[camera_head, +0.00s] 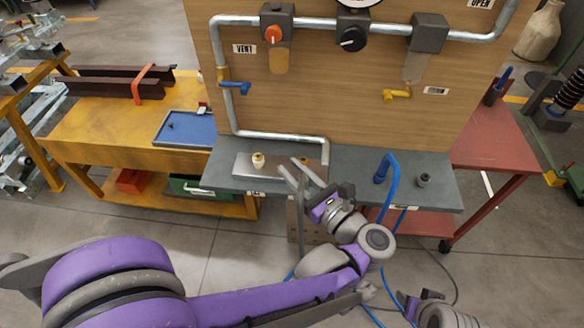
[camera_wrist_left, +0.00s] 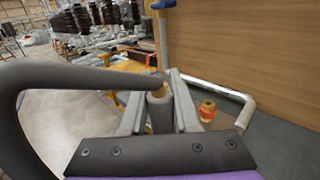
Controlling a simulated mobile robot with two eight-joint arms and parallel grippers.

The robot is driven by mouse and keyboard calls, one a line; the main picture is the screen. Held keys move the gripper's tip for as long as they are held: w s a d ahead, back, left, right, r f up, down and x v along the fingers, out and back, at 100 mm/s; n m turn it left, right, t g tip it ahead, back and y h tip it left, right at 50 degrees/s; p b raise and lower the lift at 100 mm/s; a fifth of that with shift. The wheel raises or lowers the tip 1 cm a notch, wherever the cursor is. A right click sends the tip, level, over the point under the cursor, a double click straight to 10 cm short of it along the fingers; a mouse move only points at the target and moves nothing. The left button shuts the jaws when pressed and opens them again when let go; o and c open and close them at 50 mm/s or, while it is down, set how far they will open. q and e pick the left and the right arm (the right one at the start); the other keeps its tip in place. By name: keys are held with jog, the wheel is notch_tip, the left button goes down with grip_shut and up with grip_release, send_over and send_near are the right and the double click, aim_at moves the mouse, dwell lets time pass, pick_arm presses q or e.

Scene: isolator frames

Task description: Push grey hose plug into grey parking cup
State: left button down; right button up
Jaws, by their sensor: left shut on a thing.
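My left gripper (camera_head: 294,170) is over the left part of the grey bench. In the left wrist view it (camera_wrist_left: 160,104) is shut on the grey hose plug (camera_wrist_left: 159,112), which stands between the two fingers. The grey hose (camera_wrist_left: 75,75) curves from it to the left edge. In the head view the plug is too small to tell from the fingers. A dark grey cup (camera_head: 424,180), which looks like the parking cup, stands on the right part of the bench, well apart from the gripper. My right gripper's fingers do not show.
An orange fitting (camera_wrist_left: 208,109) is close to the right finger. A blue hose (camera_head: 393,172) stands on the bench between gripper and cup. The wooden panel (camera_head: 350,95) rises behind.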

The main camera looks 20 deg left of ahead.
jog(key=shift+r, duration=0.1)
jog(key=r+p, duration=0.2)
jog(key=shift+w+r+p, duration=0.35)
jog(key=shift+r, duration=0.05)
